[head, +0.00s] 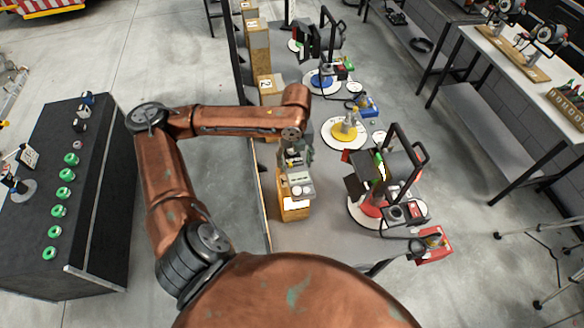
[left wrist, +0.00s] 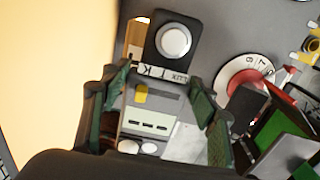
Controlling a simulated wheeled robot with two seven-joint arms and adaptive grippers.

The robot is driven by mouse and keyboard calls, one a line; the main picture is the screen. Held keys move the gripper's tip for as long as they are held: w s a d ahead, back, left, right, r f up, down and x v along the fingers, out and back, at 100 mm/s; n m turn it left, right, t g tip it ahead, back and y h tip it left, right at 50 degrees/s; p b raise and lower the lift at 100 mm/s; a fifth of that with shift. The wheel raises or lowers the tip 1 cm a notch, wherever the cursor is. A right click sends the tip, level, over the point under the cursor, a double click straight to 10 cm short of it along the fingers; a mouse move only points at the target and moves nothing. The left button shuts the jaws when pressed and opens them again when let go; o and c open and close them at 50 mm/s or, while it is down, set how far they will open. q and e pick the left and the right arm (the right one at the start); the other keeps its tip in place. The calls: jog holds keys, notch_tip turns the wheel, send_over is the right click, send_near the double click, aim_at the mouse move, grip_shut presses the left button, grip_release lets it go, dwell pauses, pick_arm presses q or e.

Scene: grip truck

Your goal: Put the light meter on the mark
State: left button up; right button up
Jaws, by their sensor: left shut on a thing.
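The light meter is a grey handset with a black head and a white round sensor; it shows in the left wrist view (left wrist: 172,42) and in the head view (head: 300,182). My left gripper (head: 293,156) is shut on its body, with dark green fingers on both sides in the left wrist view (left wrist: 160,112). The meter is over the near end of the grey table, above or against a wooden block (head: 292,213) with a pale patch. I cannot tell whether they touch. I cannot pick out the mark with certainty. My right gripper is not in view.
White discs with blue (head: 322,81), yellow (head: 345,131) and red (head: 370,207) centres run along the table (head: 335,245). A black lamp (head: 391,165) stands over the red one, close right of the gripper. More wooden blocks (head: 270,88) line the left edge.

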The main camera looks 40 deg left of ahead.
aim_at(292, 169)
pick_arm(q)
jog(key=shift+w+a+f, duration=0.1)
jog(key=shift+a+f, duration=0.4)
jog(key=shift+f, duration=0.05)
jog(key=shift+a+f+p, duration=0.15)
jog(key=shift+f, duration=0.8)
jog(key=shift+a+f+p, duration=0.15)
jog(key=shift+f, duration=0.8)
jog(key=o, duration=1.4)
jog(key=shift+f, duration=0.1)
notch_tip(292, 169, up, 12)
jog(key=shift+r+b, duration=0.15)
jog(key=shift+b, duration=0.15)
